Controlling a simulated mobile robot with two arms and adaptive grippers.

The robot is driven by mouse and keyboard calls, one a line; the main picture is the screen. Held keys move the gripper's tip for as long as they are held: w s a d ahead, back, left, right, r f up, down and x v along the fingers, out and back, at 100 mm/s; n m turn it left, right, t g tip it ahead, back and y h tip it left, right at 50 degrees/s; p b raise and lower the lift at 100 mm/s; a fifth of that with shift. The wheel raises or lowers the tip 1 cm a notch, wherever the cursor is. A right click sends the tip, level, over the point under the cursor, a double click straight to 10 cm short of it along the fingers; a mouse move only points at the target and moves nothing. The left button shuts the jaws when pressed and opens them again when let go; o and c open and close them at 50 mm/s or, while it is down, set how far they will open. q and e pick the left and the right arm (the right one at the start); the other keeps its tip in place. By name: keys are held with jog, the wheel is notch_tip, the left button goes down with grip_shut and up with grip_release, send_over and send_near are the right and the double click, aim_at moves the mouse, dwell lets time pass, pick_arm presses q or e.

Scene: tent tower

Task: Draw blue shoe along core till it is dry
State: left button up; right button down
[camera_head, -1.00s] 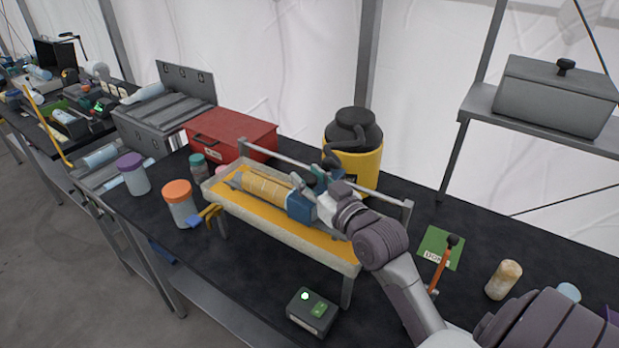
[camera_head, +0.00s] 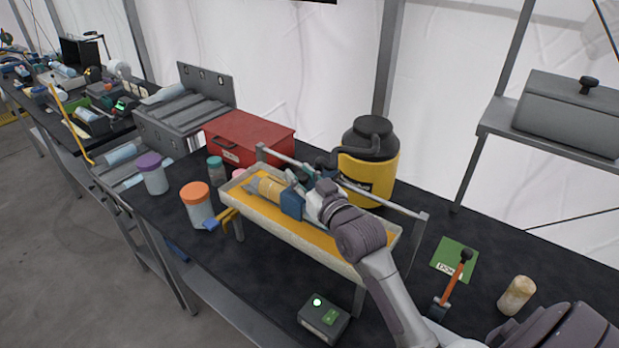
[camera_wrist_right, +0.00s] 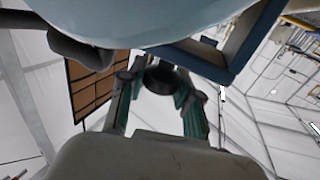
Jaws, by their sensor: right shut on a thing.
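The core (camera_head: 268,189) is a pale tan cylinder lying lengthwise over a long tray with a yellow floor (camera_head: 300,236). The blue shoe (camera_head: 292,204) is a square collar around the core, near the tray's left half. Its blue edge also shows in the wrist view (camera_wrist_right: 235,65), against a large pale curved surface. My right gripper (camera_head: 312,190) is at the shoe's right side, shut on it. In the wrist view its green-sided fingers (camera_wrist_right: 160,85) close around a dark round part. The core's right part is hidden behind my gripper and arm. My left gripper is out of view.
A rail on posts (camera_head: 423,215) runs behind the tray. A yellow container with a black lid (camera_head: 371,165) and a red box (camera_head: 248,140) stand behind. Jars (camera_head: 198,206) stand left. A box with a lit button (camera_head: 322,318) and a lever (camera_head: 455,280) are in front and right.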

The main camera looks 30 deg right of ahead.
jog(key=shift+s, duration=0.1)
jog(key=c, duration=1.2)
grip_release()
jog(key=shift+s+d, duration=0.1)
jog(key=shift+s, duration=0.05)
jog(key=o, duration=0.3)
jog(key=shift+o, duration=0.7)
jog(key=s, duration=1.1)
jog(key=shift+s, duration=0.4)
